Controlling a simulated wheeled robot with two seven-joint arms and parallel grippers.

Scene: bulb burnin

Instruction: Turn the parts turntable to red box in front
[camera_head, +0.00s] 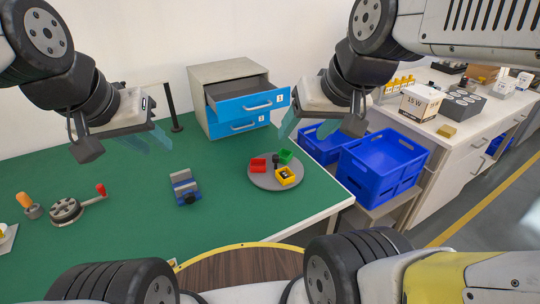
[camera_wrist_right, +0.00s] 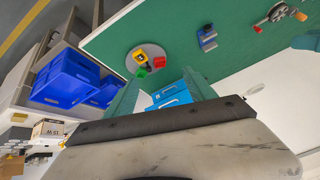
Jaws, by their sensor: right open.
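The parts turntable (camera_head: 262,182) is a round grey disc on the green table, near its right edge. It carries a red box (camera_head: 257,165) at the left, a green box (camera_head: 286,156) at the back right and a yellow box (camera_head: 287,176) at the front right with small parts in it. A dark knob (camera_head: 275,159) stands between the boxes. The turntable (camera_wrist_right: 153,48) also shows in the right wrist view. My right gripper (camera_head: 290,122) is open and empty, above and behind the turntable. My left gripper (camera_head: 158,138) is over the table at the left, its fingers apart and empty.
A grey cabinet with blue drawers (camera_head: 248,127) stands at the back, its top drawer partly open. A blue and grey fixture (camera_head: 185,188) and a red-handled crank device (camera_head: 68,210) sit left of the turntable. Blue crates (camera_head: 380,165) stand beyond the right edge.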

